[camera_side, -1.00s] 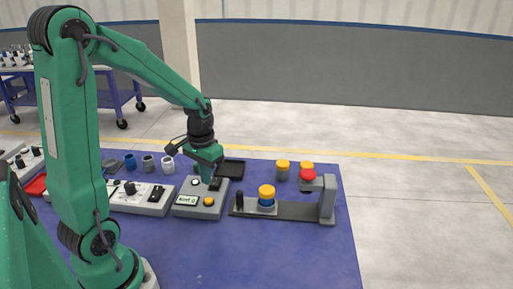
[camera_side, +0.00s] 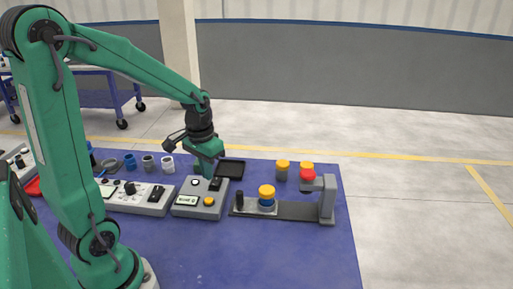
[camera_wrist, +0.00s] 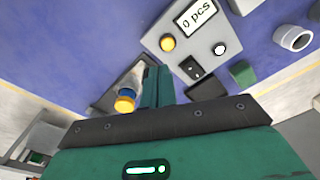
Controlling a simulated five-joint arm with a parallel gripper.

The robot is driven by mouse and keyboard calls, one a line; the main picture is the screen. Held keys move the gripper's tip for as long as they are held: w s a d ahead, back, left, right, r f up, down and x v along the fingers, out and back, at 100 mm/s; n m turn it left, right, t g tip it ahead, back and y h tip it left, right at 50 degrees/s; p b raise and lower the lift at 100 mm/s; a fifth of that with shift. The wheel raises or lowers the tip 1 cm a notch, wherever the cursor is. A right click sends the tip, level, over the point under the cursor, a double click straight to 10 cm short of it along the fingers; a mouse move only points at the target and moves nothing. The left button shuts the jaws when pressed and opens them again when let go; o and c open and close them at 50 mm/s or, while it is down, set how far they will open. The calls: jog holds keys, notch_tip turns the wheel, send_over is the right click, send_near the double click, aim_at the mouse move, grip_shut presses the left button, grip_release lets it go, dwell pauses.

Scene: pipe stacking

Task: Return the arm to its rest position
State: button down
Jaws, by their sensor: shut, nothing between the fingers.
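My gripper (camera_side: 203,171) is shut and empty. In the side view it points down above the grey counter box (camera_side: 188,208), near its black switch. In the wrist view the box (camera_wrist: 205,52) has a display, a yellow button, a white button and a black switch; the display (camera_wrist: 197,14) reads "0 pcs". To the right, a stack with a yellow-orange top (camera_side: 267,191) and a blue part stands on the dark fixture base (camera_side: 290,212). The stack also shows in the wrist view (camera_wrist: 125,101), apart from my gripper.
A red knob (camera_side: 308,174) sits on the fixture's grey post. Two yellow-topped pieces (camera_side: 282,165) stand behind. A black tray (camera_side: 231,168), a grey control panel (camera_side: 135,197) and several loose pipes (camera_side: 148,162) are nearby. The blue table's front is clear.

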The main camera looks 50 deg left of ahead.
jog(key=s+d+r+m+t, duration=0.2)
jog(key=s+d+r+t, duration=0.3)
jog(key=s+d+r, duration=0.3)
notch_tip(320, 180, up, 3)
jog(key=shift+d+r+m, duration=0.2)
jog(key=shift+d+m, duration=0.1)
jog(key=shift+d, duration=0.95)
